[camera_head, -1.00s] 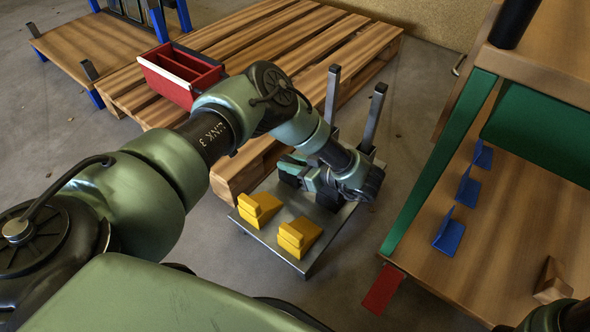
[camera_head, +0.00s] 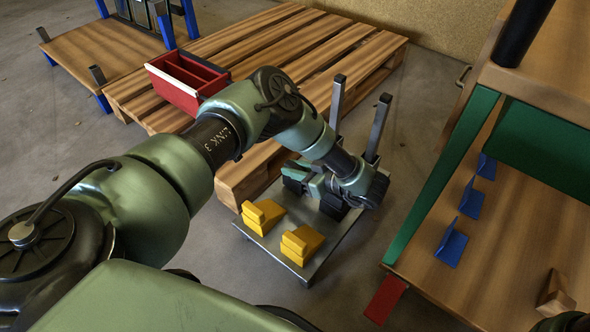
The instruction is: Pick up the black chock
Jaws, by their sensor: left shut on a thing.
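My left gripper (camera_head: 318,186) reaches down over the far part of a low metal cart (camera_head: 320,262). It is shut on a dark piece, which looks like the black chock (camera_head: 334,208). My wrist and the fingers hide much of it, so I cannot tell whether it is clear of the cart's deck. Another dark shape shows just left of the fingers, partly hidden. Two yellow chocks (camera_head: 263,215) (camera_head: 302,243) stand on the near part of the deck.
Two metal posts (camera_head: 379,128) rise at the cart's far end, close to my wrist. A wooden pallet (camera_head: 240,185) with a red box (camera_head: 188,80) lies behind the cart. A wooden table (camera_head: 500,235) with blue brackets (camera_head: 451,243) stands right. Floor between cart and table is clear.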

